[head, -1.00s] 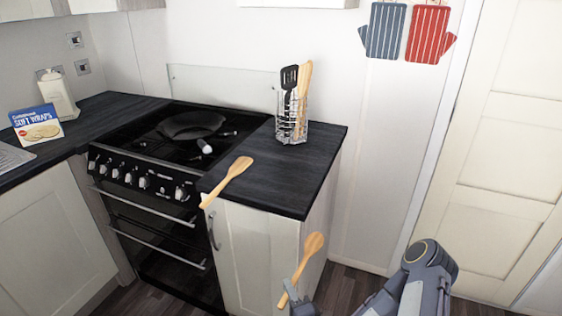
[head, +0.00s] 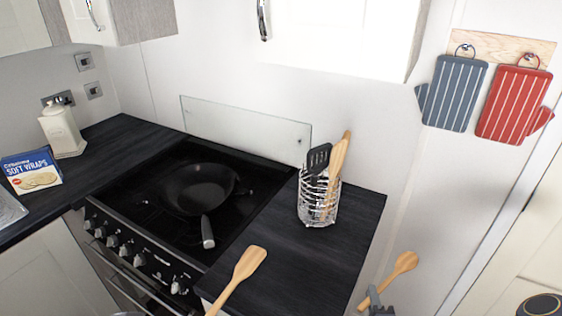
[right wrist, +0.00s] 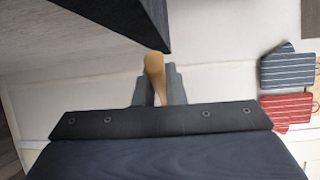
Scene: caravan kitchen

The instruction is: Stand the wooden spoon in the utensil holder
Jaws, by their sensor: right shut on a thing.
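The wooden spoon (head: 404,263) is held tilted, head up and to the right, just right of the dark counter's end. My right gripper (head: 377,303) is shut on its handle; the handle's lower end shows left of the fingers. In the right wrist view the spoon (right wrist: 154,68) stands between the fingers (right wrist: 158,92). The utensil holder (head: 318,207), a round wire basket, stands upright on the counter, up and left of the gripper. It holds a black slotted turner (head: 319,158) and wooden utensils (head: 338,160). My left gripper is not in view.
A wooden spatula (head: 249,265) lies at the counter's front edge, handle overhanging. A black pan (head: 200,188) sits on the hob left of the holder. A wall cabinet (head: 345,35) hangs above. The counter (head: 335,253) in front of the holder is clear.

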